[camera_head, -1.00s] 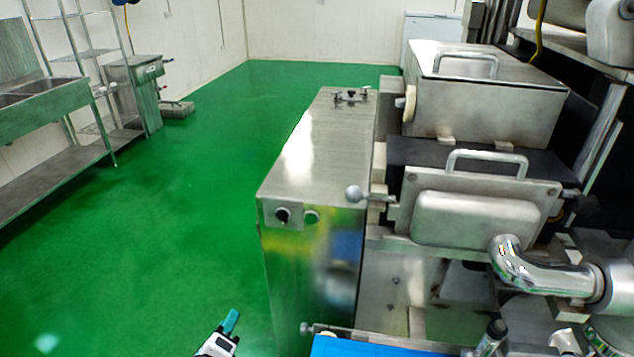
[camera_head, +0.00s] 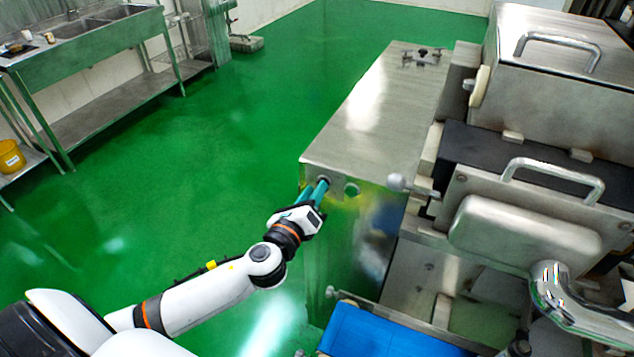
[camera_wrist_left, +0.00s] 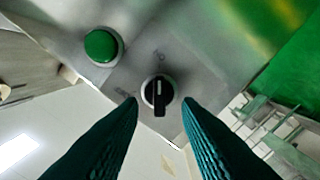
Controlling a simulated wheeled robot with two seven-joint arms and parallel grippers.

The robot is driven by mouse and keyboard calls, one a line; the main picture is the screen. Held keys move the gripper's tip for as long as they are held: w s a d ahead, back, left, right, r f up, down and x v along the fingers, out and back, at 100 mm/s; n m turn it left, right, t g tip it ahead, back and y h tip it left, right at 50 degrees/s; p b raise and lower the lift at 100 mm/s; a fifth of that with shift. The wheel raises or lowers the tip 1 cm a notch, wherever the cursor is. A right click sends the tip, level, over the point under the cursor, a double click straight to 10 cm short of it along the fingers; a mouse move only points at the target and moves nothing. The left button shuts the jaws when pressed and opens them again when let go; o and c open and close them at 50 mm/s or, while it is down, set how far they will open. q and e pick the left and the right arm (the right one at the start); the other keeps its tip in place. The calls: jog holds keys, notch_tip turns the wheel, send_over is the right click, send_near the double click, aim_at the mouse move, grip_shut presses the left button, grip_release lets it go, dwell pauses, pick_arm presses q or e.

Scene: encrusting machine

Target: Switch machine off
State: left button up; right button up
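The encrusting machine (camera_head: 380,130) is a steel cabinet with hoppers on its right side. Its black rotary switch (camera_wrist_left: 158,92) sits on a metal plate, with a white mark on the knob. A green round button (camera_wrist_left: 102,46) is beside the switch. In the head view the switch is mostly hidden by my fingertips, and the button (camera_head: 351,189) shows just to the right. My left gripper (camera_head: 318,188) is at the panel. In the left wrist view its two teal fingers (camera_wrist_left: 161,106) are apart, one on each side of the knob, with gaps visible. My right gripper is not in view.
A blue conveyor belt (camera_head: 385,335) lies at the machine's front. A round-ended lever (camera_head: 398,182) sticks out right of the panel. A steel sink bench (camera_head: 95,40) and a yellow bucket (camera_head: 10,157) stand at the left. The green floor between is clear.

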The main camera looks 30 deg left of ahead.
pick_arm(q)
jog(key=shift+w, duration=0.95)
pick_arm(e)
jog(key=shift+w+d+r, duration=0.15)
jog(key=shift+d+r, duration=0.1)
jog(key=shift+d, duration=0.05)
pick_arm(q)
grip_shut()
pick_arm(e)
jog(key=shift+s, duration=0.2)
pick_arm(q)
jog(key=shift+n, duration=0.4)
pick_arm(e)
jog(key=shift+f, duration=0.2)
pick_arm(q)
jog(key=n, duration=1.1)
jog(key=f+n, duration=0.1)
jog(key=n, duration=0.5)
jog(key=shift+a+b, duration=0.1)
jog(key=shift+b, duration=0.3)
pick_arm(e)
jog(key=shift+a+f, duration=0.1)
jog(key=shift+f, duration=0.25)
